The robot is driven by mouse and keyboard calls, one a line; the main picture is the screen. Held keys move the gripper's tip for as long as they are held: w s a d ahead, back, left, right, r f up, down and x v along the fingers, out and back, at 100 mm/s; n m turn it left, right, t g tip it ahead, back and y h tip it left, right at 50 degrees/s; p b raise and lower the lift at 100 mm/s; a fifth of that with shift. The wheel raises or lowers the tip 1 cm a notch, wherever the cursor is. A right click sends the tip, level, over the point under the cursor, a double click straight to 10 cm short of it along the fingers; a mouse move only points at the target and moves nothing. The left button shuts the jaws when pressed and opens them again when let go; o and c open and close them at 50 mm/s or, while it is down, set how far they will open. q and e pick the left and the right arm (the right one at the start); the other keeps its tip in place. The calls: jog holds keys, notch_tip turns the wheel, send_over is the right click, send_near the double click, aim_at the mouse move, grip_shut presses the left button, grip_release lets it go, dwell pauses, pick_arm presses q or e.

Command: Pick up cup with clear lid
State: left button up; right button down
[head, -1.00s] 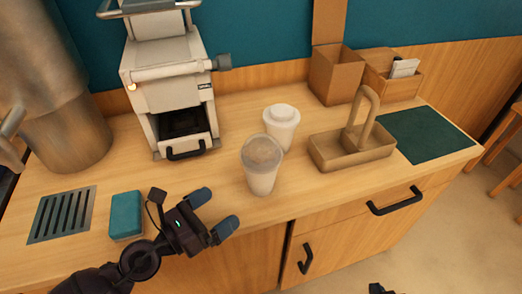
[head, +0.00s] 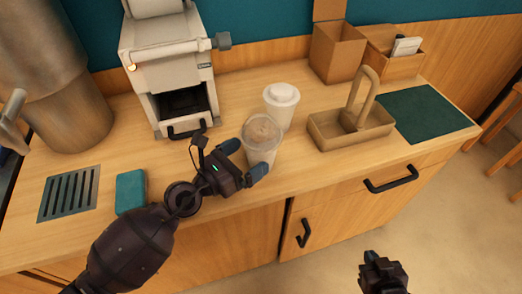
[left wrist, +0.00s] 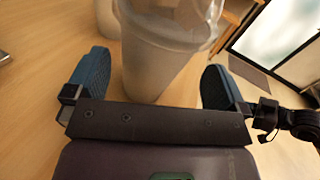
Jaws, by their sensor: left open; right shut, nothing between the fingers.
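The cup with the clear lid (head: 262,136) stands upright near the counter's front edge. In the left wrist view the cup (left wrist: 158,60) is between the two blue fingertips. My left gripper (head: 245,157) is open around the lower part of the cup, with a finger on either side; gaps show beside the cup in the wrist view. My right gripper (head: 372,262) is low at the right, in front of the counter, away from the cup and empty. A cup with a white lid (head: 281,101) stands just behind the clear-lidded cup.
A wooden carrier with a handle (head: 330,133) stands right of the cups. A white coffee machine (head: 165,62) is behind left. A teal block (head: 130,190) and a drain grate (head: 70,193) lie at left. A dark green mat (head: 428,112) is at right.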

pick_arm(q)
jog(key=shift+x, duration=1.45)
jog(key=shift+r, duration=0.15)
jog(key=c, duration=0.5)
jog(key=shift+r, duration=0.1)
